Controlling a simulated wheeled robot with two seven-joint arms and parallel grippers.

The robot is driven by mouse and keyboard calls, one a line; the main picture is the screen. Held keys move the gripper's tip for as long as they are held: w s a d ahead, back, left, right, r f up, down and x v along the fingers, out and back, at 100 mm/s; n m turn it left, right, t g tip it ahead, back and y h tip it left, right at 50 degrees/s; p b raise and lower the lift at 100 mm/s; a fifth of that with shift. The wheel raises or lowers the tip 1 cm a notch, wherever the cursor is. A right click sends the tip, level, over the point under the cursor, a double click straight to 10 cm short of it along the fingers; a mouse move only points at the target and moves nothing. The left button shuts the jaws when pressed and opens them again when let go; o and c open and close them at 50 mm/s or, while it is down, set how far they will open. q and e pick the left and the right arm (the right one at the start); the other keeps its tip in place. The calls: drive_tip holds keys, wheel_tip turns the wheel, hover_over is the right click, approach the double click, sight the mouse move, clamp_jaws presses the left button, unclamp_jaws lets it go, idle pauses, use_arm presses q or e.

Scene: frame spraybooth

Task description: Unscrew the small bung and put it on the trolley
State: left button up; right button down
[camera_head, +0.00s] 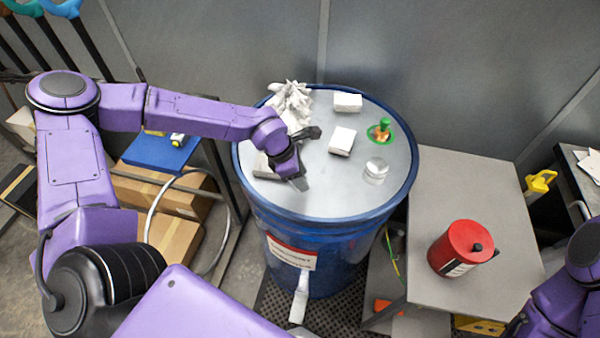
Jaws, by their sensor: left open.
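A blue drum (330,235) with a flat grey lid stands in the middle. A short silvery round piece (376,168) at the right of the lid may be the small bung; I cannot tell whether it is screwed in. My left gripper (307,158) is open over the lid, left of that piece and apart from it, its fingers near a white block (341,141). A grey-topped stand (465,195), which may be the trolley, is right of the drum. My right arm shows at the lower right edge, its gripper out of view.
Another white block (348,102), a crumpled white rag (290,104) and a green and orange fitting (381,131) are on the lid. A red can (463,248) stands on the grey top, with free room behind it. Cardboard boxes (165,238) are at left.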

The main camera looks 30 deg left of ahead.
use_arm(q)
drive_tip(key=m, duration=0.2)
drive_tip(key=m+g, duration=0.1)
drive_tip(key=m, duration=0.1)
drive_tip(key=shift+w+g+h, duration=0.1)
drive_tip(key=shift+g+h, duration=0.2)
drive_tip(key=m+g, duration=0.2)
drive_tip(key=m, duration=0.3)
drive_tip(key=m+g, duration=0.1)
drive_tip(key=m, duration=0.3)
drive_tip(key=m+g+y, duration=0.1)
drive_tip(key=m, duration=0.4)
drive_tip(key=shift+w+d+g+y, duration=0.1)
drive_tip(key=shift+g+y, duration=0.3)
drive_tip(key=c, duration=0.7)
drive_tip(key=shift+f+n+b, duration=0.1)
drive_tip(key=shift+n+b, duration=0.2)
drive_tip(key=shift+n, duration=0.2)
drive_tip(key=shift+r, duration=0.5)
drive_tip(key=shift+r+p, duration=0.3)
drive_tip(key=shift+r, duration=1.45)
